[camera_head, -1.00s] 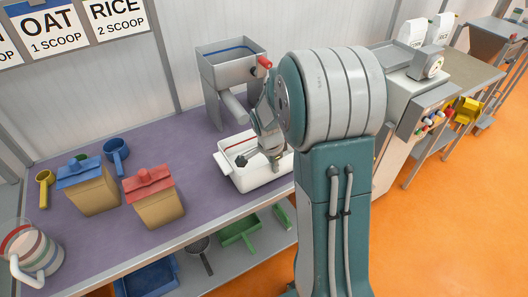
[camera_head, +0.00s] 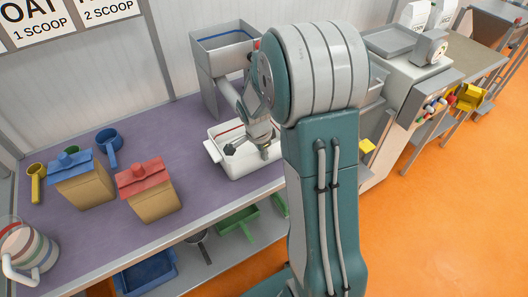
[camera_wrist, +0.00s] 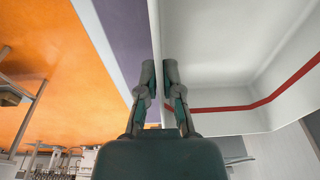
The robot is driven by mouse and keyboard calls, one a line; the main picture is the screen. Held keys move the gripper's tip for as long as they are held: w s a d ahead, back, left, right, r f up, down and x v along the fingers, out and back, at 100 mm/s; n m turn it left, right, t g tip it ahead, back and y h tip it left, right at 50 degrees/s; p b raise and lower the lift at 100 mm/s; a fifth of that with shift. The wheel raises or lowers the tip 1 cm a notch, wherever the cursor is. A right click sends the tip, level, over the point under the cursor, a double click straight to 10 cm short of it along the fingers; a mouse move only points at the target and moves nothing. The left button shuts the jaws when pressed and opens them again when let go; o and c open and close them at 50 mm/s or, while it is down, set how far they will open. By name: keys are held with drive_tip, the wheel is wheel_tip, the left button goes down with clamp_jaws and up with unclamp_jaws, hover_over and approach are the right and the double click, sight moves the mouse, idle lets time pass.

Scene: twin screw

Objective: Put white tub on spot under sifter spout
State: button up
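The white tub (camera_head: 222,158) stands upright on the purple counter, just in front of the grey sifter (camera_head: 208,75). The lower end of the sifter spout (camera_head: 228,95) is close to the tub's back edge; my arm partly hides this area. My gripper (camera_head: 262,143) is at the tub's front right side. In the wrist view, my gripper (camera_wrist: 159,70) has one finger on each side of the tub wall (camera_wrist: 157,30) and appears shut on it. The tub's inside (camera_wrist: 205,50), with a red line, looks empty there. The spot itself is not visible.
A red-topped bag (camera_head: 147,190) and blue-topped bag (camera_head: 82,180) stand left of the tub, with a blue scoop (camera_head: 108,145) behind. A striped jug (camera_head: 28,250) is at far left. The counter between red bag and tub is clear.

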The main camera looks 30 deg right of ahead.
drive_tip(key=shift+o, duration=1.2)
drive_tip(key=shift+d, duration=0.45)
drive_tip(key=shift+r, duration=0.35)
wheel_tip(320, 180, up, 12)
drive_tip(key=a, duration=0.2)
drive_tip(key=s+a+r+n+t, duration=0.1)
drive_tip(key=s+a+r+n, duration=0.2)
drive_tip(key=s+n, duration=0.3)
drive_tip(key=s+a+r+n+t+y, duration=0.1)
drive_tip(key=s+a+r+n+t, duration=0.1)
drive_tip(key=s+a+r+n, duration=0.1)
drive_tip(key=s+a+r+n+t, duration=0.2)
drive_tip(key=s+a+n, duration=0.3)
drive_tip(key=s+n, duration=0.3)
drive_tip(key=shift+s+r+n+y, duration=0.35)
drive_tip(key=shift+s+r, duration=0.2)
drive_tip(key=shift+s, duration=0.55)
